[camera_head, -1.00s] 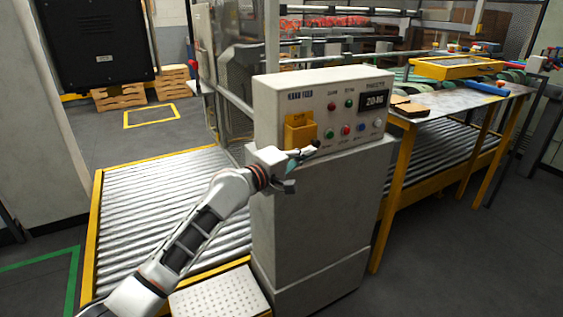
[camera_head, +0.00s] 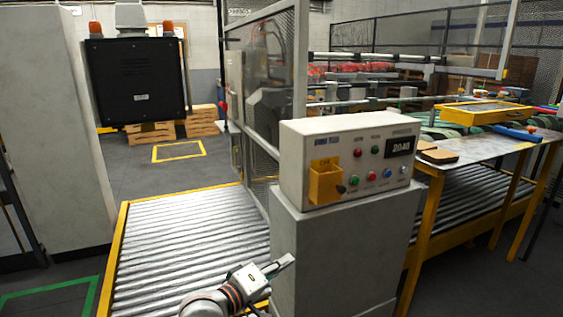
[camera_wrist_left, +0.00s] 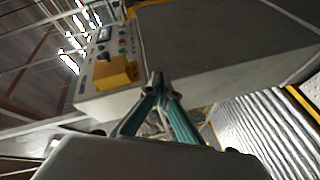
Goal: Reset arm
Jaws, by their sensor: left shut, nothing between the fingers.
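My left gripper (camera_head: 284,264) is low in front of the grey pedestal (camera_head: 335,250) at the bottom of the head view. In the left wrist view its two teal fingers (camera_wrist_left: 156,82) meet at the tips with nothing between them. The control box (camera_head: 350,160) sits on the pedestal, above and to the right of the gripper. It has coloured buttons, a display reading what looks like 2048 and a yellow holder (camera_head: 325,180) on its front. The box also shows tilted in the left wrist view (camera_wrist_left: 98,103). My right gripper is in no view.
A roller conveyor (camera_head: 185,240) with yellow edges lies left of the pedestal. A metal-topped table (camera_head: 480,150) with yellow legs stands at the right, bearing a yellow frame (camera_head: 485,112). A mesh fence (camera_head: 270,100) rises behind. Floor at the far left is open.

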